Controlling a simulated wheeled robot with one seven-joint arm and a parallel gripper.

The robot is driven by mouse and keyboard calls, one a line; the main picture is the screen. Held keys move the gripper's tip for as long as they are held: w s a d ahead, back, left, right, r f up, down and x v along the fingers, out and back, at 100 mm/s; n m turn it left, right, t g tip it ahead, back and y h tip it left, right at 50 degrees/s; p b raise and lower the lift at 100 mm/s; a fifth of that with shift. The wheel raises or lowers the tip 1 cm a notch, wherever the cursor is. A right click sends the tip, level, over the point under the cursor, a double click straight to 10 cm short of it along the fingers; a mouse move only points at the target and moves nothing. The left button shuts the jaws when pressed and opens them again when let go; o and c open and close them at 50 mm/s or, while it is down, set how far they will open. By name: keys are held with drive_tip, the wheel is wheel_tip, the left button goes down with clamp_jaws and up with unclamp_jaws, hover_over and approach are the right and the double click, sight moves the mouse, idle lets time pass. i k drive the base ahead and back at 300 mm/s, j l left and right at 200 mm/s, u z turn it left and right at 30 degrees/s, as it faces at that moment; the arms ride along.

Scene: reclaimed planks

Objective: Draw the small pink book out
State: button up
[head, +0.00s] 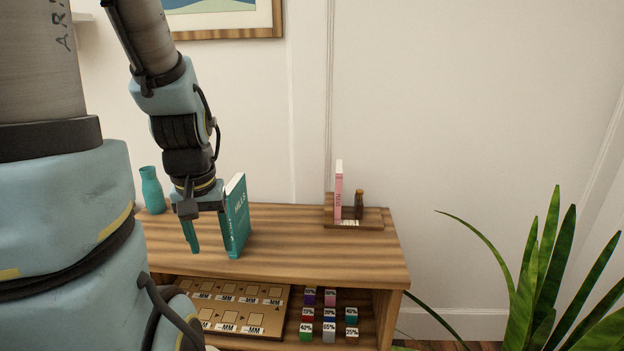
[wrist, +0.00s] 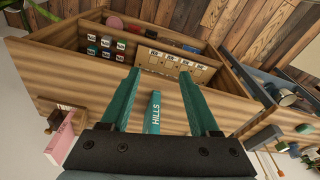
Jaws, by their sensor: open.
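The small pink book (head: 338,192) stands upright in a wooden holder (head: 370,226) at the right end of the shelf top. It also shows at the lower left of the wrist view (wrist: 62,140). My gripper (head: 191,246) is open and points down over the left part of the shelf top, well left of the pink book. In the wrist view its two teal fingers (wrist: 160,74) are spread apart. A teal book marked HILLS (head: 236,220) stands close to my gripper and shows between the fingers in the wrist view (wrist: 153,112). I cannot tell whether they touch.
A teal vase (head: 152,190) is at the back left. The shelf top (head: 300,250) is clear between the teal book and the holder. Below are a labelled board (head: 235,305) and several small cubes (head: 329,314). A plant (head: 545,265) is at right.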

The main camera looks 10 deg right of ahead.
sight(338, 166)
drive_tip(key=k+l+u, duration=0.15)
drive_tip(key=l+u, duration=0.3)
drive_tip(key=k+l+u, duration=0.15)
drive_tip(key=u, duration=0.3)
drive_tip(key=k+l+u, duration=0.15)
drive_tip(key=k+u, duration=0.25)
drive_tip(key=i+l, duration=0.05)
